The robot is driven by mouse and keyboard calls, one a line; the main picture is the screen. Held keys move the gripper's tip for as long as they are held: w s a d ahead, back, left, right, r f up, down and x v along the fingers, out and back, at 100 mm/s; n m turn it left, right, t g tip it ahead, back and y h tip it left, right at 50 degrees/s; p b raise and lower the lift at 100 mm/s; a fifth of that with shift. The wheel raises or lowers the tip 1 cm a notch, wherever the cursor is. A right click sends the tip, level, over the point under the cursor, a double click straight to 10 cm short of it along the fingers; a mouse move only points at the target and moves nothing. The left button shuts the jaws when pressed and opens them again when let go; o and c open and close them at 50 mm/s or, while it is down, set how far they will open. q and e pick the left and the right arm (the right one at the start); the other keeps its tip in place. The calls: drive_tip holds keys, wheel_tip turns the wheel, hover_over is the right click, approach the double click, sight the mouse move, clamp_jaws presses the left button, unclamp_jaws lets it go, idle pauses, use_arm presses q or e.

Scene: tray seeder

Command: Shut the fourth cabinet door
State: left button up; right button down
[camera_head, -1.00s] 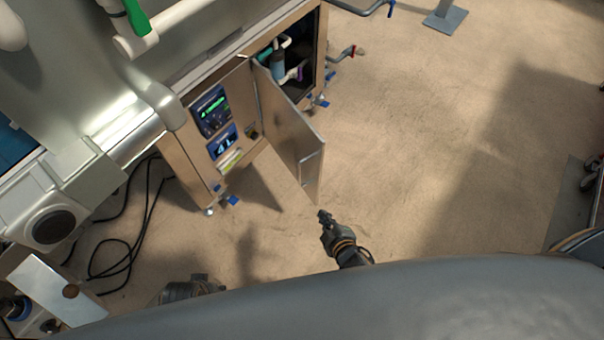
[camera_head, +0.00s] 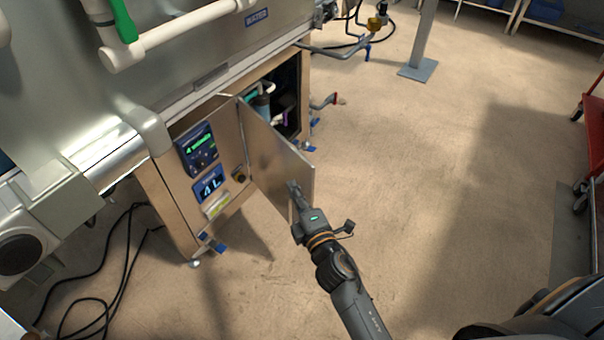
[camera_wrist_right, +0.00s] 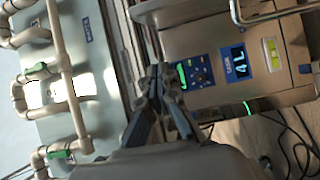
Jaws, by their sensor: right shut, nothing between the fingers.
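The metal cabinet door (camera_head: 272,160) stands open in the head view, swung out from the cabinet to the left of its opening. The cabinet opening (camera_head: 286,80) shows pipes and fittings inside. My right gripper (camera_head: 294,188) is shut and empty, with its fingertips at the lower outer part of the door; I cannot tell whether they touch it. In the right wrist view the shut fingers (camera_wrist_right: 160,75) point toward the machine front, and the door cannot be made out. My left gripper is not in view.
A control panel (camera_head: 197,148) with displays is left of the door. Black cables (camera_head: 118,265) lie on the floor at left. A post with a flat base (camera_head: 418,70) stands at the upper right. A red cart (camera_head: 592,130) is at the right edge. The floor between is clear.

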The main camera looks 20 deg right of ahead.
sight(303, 174)
drive_tip(key=shift+w+d, duration=0.9)
drive_tip(key=shift+w, duration=0.25)
drive_tip(key=shift+w+d, duration=0.9)
drive_tip(key=shift+w, duration=0.25)
drive_tip(key=shift+d, duration=0.1)
